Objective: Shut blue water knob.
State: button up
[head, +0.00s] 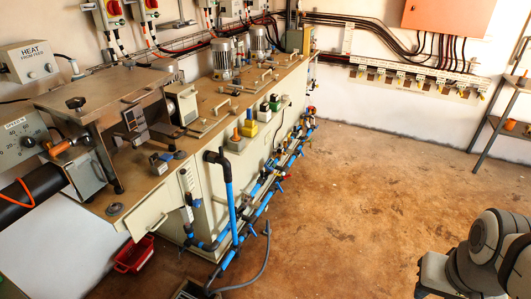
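Blue water pipes (231,212) run along the front foot of the long beige machine, with a dark elbow on the upright pipe at the near end. Several small valves and knobs sit along these pipes, some blue-looking and some red or yellow. They are too small for me to tell which is the blue water knob, or whether it is open or shut. My arm shows at the lower right, well apart from the pipes across the floor. My gripper's fingers are not in view.
The long beige machine (215,182) fills the left and middle. A red tub (133,254) and a grey hose (262,262) lie on the floor at its near end. A metal shelf (492,118) stands at the right. The brown floor (375,190) between is clear.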

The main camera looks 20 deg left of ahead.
aim_at(197, 202)
jog(key=u, duration=0.55)
jog(key=i, duration=1.35)
jog(key=u, duration=0.7)
jog(key=k, duration=0.85)
jog(key=u, duration=0.15)
jog(key=i, duration=0.9)
jog(key=z, duration=0.05)
